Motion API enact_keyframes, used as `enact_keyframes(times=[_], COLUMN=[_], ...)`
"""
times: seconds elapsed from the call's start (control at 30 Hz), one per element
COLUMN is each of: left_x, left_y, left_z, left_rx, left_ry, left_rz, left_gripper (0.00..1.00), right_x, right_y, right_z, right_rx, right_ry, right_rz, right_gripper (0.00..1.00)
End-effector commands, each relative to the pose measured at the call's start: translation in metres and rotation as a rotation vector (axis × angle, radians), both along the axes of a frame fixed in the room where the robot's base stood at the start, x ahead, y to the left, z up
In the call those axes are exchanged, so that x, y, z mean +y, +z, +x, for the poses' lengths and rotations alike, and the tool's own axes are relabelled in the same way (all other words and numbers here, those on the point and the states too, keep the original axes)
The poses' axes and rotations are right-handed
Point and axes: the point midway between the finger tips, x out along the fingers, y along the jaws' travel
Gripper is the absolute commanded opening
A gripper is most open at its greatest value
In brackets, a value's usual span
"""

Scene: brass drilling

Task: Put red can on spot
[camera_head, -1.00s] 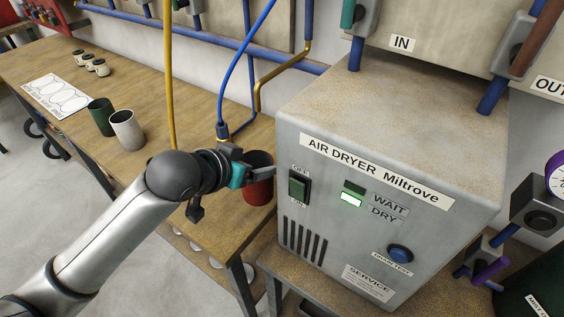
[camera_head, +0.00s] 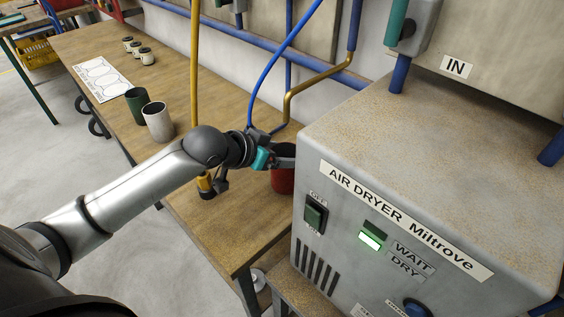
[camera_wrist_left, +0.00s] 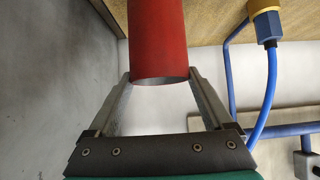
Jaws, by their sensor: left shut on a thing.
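The red can (camera_head: 282,179) is at the right end of the wooden bench in the head view, close to the air dryer's left side and partly hidden by it. My left gripper (camera_head: 284,156) is at the can's top. In the left wrist view the red can (camera_wrist_left: 158,40) sits between the two fingers of my left gripper (camera_wrist_left: 160,80), which is shut on it. A white sheet with outlined round spots (camera_head: 102,78) lies at the far left of the bench. My right gripper is not in view.
A green can (camera_head: 137,104) and a light grey can (camera_head: 158,121) stand near the white sheet. Several small jars (camera_head: 139,51) stand behind it. The air dryer (camera_head: 420,170) blocks the right. A yellow hose (camera_head: 194,80) and blue hose (camera_head: 268,75) hang over the bench.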

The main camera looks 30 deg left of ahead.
Motion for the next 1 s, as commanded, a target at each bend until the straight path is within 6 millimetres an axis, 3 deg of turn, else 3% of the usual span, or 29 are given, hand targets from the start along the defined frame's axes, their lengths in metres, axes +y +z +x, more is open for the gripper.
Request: enact_keyframes(times=[0.03,0.13,0.5,0.53,0.63,1.0], left_x=[0.0,0.0,0.0,0.0,0.0,0.001], left_y=[-0.012,-0.022,-0.024,-0.024,-0.024,-0.019], left_z=[0.0,0.0,0.0,0.0,0.0,-0.003], left_rx=[0.003,0.001,-0.001,-0.001,0.0,0.001], left_ry=[0.002,0.001,0.001,0.001,0.001,0.0], left_rz=[-0.002,0.001,0.0,0.0,0.001,0.002], left_gripper=[0.0,0.0,0.0,0.88,0.99,1.0], right_x=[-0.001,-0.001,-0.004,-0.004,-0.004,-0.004], right_y=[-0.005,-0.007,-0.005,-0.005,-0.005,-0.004], right_z=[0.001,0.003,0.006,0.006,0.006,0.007], right_rx=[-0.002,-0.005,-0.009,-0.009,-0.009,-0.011], right_ry=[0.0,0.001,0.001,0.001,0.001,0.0], right_rz=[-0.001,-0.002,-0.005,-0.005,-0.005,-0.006], right_gripper=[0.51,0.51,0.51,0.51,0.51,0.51])
